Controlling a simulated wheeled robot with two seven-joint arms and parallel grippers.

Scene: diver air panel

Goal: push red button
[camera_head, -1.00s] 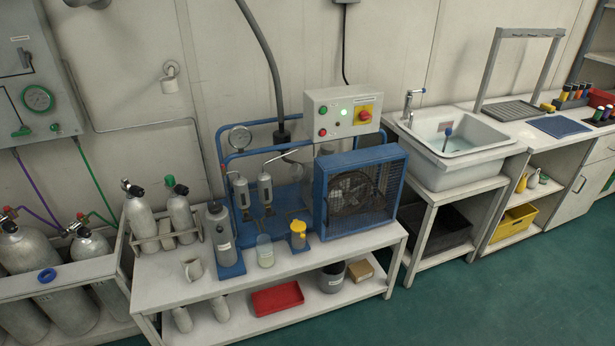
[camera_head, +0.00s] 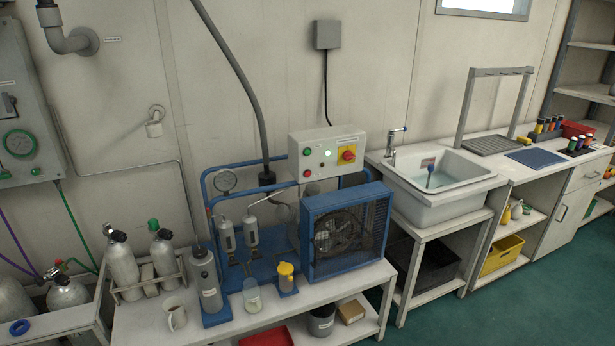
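A pale grey control box (camera_head: 327,153) stands above the blue-framed machine on the bench in the middle of the head view. A larger red rotary knob (camera_head: 348,155) on a yellow plate is at the right of the face. Neither of my grippers shows in the head view.
The blue machine's caged fan (camera_head: 342,232) juts out below the box. A grey bottle (camera_head: 205,280), a beaker (camera_head: 252,296) and a yellow-topped container (camera_head: 286,278) stand along the bench front. Gas cylinders (camera_head: 121,262) stand left. A sink (camera_head: 437,185) is right of the box.

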